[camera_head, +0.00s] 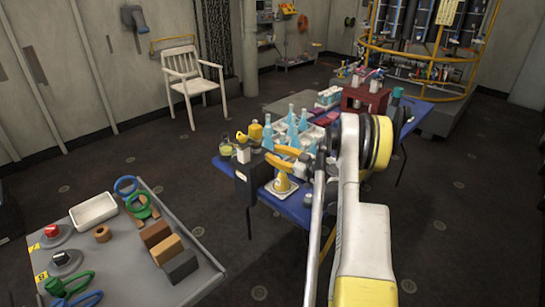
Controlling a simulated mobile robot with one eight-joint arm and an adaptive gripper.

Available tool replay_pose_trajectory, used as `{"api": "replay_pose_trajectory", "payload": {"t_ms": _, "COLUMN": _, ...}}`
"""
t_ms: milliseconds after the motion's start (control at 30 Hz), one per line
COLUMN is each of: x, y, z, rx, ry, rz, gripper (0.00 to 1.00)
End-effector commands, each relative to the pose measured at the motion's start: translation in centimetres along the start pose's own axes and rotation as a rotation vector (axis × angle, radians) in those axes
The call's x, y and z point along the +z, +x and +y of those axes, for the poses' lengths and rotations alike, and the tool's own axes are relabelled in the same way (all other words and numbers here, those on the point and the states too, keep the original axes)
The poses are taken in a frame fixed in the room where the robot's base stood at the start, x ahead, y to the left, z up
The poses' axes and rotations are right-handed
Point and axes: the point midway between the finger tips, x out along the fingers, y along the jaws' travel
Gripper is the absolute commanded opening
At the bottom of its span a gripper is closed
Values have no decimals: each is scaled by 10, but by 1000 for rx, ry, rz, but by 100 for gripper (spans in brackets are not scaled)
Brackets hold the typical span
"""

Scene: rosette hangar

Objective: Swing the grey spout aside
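My gripper (270,152) reaches left from the end of my arm over the near end of the blue table (296,211). Its two orange-yellow fingers look apart, with nothing visible between them. Just left of the fingers stands a dark grey box-like thing (247,182) at the table's near left corner. A small yellow thing on a pale square base (282,188) stands below the fingers. I cannot pick out the grey spout with certainty. My arm hides part of the table to the right.
Blue-liquid flasks (268,134), yellow-topped bottles and a dark red rack (366,99) crowd the table. A grey bench (210,271) at lower left holds a white tray (93,211), blocks and rings. A white chair (190,75) stands behind. Dark floor between is clear.

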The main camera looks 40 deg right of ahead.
Motion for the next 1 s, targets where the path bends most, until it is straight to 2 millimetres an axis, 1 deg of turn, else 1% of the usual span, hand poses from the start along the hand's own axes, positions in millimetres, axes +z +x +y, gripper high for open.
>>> {"api": "replay_pose_trajectory", "payload": {"t_ms": 100, "x": 0, "y": 6, "z": 0, "rx": 1, "ry": 0, "rz": 0, "gripper": 30}}
{"api": "replay_pose_trajectory", "payload": {"t_ms": 367, "x": -1, "y": 7, "z": 0, "rx": 1, "ry": 0, "rz": 0, "gripper": 30}}
{"api": "replay_pose_trajectory", "payload": {"t_ms": 467, "x": 0, "y": 7, "z": 0, "rx": 1, "ry": 0, "rz": 0, "gripper": 1}}
{"api": "replay_pose_trajectory", "payload": {"t_ms": 500, "x": 0, "y": 7, "z": 0, "rx": 1, "ry": 0, "rz": 0, "gripper": 0}}
{"api": "replay_pose_trajectory", "payload": {"t_ms": 767, "x": 0, "y": 7, "z": 1, "rx": -4, "ry": 0, "rz": -1, "gripper": 0}}
{"api": "replay_pose_trajectory", "payload": {"t_ms": 1000, "x": 2, "y": 8, "z": 10, "rx": -120, "ry": 0, "rz": 18, "gripper": 0}}
